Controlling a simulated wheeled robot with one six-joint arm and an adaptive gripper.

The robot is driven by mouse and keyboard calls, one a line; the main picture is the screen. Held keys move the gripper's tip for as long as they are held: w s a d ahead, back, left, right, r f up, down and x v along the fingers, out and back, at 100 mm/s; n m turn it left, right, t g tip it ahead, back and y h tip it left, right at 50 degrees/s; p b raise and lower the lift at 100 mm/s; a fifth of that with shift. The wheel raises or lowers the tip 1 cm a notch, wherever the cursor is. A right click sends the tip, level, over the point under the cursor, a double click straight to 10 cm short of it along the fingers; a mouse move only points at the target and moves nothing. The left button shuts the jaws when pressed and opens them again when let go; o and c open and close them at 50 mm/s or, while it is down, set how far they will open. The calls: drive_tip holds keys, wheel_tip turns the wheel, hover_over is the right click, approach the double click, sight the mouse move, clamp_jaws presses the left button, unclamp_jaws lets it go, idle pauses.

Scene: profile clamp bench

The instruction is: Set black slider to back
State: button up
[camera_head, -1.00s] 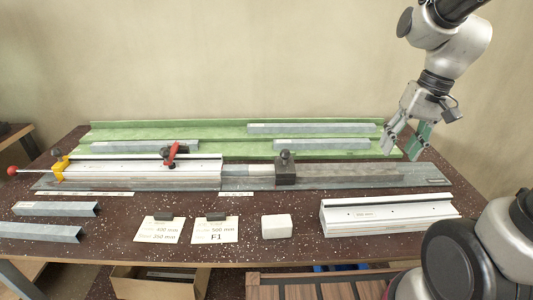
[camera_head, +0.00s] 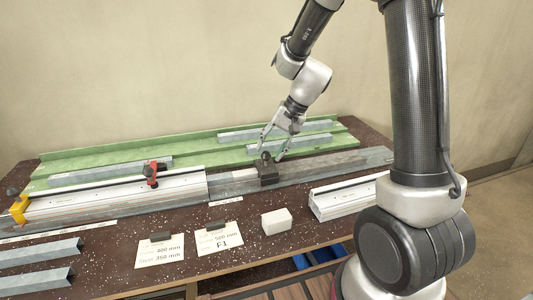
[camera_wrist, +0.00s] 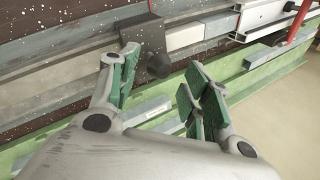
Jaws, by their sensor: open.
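The black slider (camera_head: 268,176) is a dark block with a round knob on top. It sits on the grey rail (camera_head: 330,163), right of the white profile section. In the wrist view the slider (camera_wrist: 141,33) and its knob (camera_wrist: 158,66) show beyond my fingers. My gripper (camera_head: 272,153) is open, its green-padded fingers pointing down at the knob. In the wrist view the knob shows between the fingertips of my gripper (camera_wrist: 162,66). I cannot tell whether the fingers touch it.
Green shelving with grey profiles (camera_head: 110,171) runs behind the rail. A red-handled clamp (camera_head: 151,173) stands left on the white profile. A yellow end piece (camera_head: 19,209) is at far left. In front lie label cards (camera_head: 219,239), a white block (camera_head: 277,221) and a white rail (camera_head: 345,197).

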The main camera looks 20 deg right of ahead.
drive_tip(key=shift+x, duration=1.3)
clamp_jaws()
drive_tip(key=shift+d, duration=0.1)
